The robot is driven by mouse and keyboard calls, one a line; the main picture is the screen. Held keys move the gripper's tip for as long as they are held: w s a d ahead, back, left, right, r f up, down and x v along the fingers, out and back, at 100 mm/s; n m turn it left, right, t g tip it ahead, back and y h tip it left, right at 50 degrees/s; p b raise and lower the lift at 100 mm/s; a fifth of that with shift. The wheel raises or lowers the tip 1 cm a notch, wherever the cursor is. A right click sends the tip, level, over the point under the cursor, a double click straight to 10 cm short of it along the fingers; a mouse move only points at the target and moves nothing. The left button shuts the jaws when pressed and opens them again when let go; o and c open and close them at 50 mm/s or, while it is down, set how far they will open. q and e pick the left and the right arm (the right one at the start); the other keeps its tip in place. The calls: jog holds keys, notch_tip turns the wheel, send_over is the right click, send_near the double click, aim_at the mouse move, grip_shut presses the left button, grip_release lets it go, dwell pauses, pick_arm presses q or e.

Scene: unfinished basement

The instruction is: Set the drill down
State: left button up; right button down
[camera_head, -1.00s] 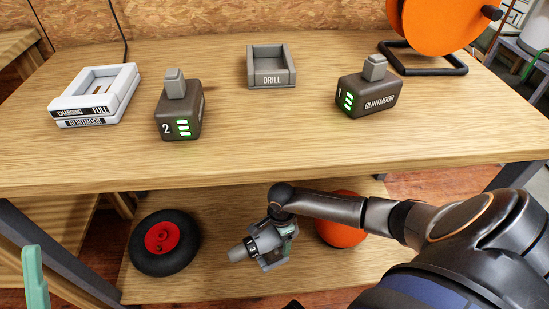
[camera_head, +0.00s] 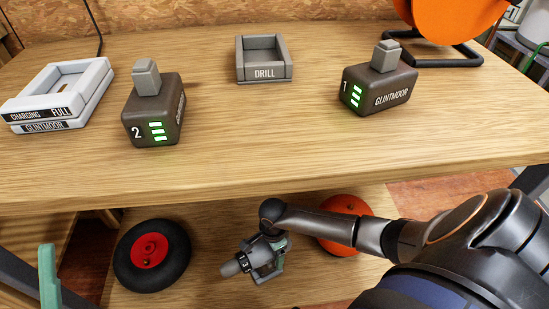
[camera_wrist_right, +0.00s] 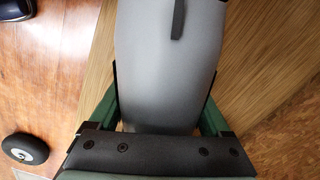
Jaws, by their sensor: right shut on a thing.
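The grey drill (camera_head: 246,262) is held in my right gripper (camera_head: 272,250), below the bench top's front edge in the head view, with the lower shelf behind it. In the right wrist view the drill's grey body (camera_wrist_right: 165,65) fills the space between the green fingers of my right gripper (camera_wrist_right: 160,110), which are shut on it. A grey open holder labelled DRILL (camera_head: 264,78) stands empty at the back middle of the bench top (camera_head: 280,150). One teal finger of my left gripper (camera_head: 48,278) shows at the lower left; its other finger is hidden.
Battery 2 (camera_head: 152,115) and battery 1 (camera_head: 380,90) stand on the bench top. A white charger (camera_head: 60,95) is at left, an orange reel (camera_head: 455,25) at back right. A black wheel (camera_head: 150,257) and an orange object (camera_head: 346,212) are below. The bench front is clear.

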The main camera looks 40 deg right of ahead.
aim_at(261, 254)
jog(key=shift+w+r, duration=0.1)
jog(key=shift+r, duration=0.05)
grip_release()
jog(key=shift+f, duration=0.2)
notch_tip(261, 254, up, 7)
jog(key=p, duration=0.3)
jog(key=shift+p, duration=0.35)
jog(key=shift+r, duration=0.4)
